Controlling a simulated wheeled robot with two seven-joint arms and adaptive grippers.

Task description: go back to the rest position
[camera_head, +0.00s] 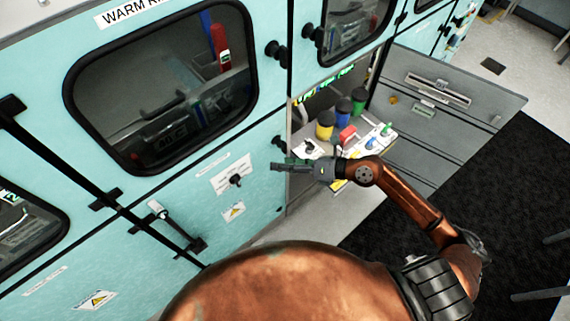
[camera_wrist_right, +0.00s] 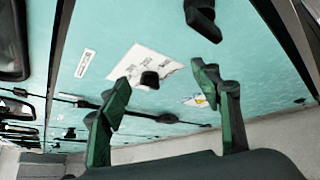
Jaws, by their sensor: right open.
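My right gripper (camera_head: 290,164) is in front of the teal cabinet wall (camera_head: 262,205) in the head view, beside the open compartment. In the right wrist view my right gripper (camera_wrist_right: 160,98) shows two green fingers spread apart with nothing between them. Beyond the fingers are a white label with a black knob (camera_wrist_right: 150,79) and a dark handle bar (camera_wrist_right: 130,112) on the teal panel. My right arm (camera_head: 405,195) reaches up and left from the lower right. My left gripper is in neither view.
An open compartment holds a white shelf (camera_head: 375,150) with yellow, blue and green canisters (camera_head: 342,108) and a red item (camera_head: 347,134). Its grey door (camera_head: 440,105) is swung open to the right. Dark matting (camera_head: 460,190) covers the floor at right. Knobs and handles stick out of the cabinet.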

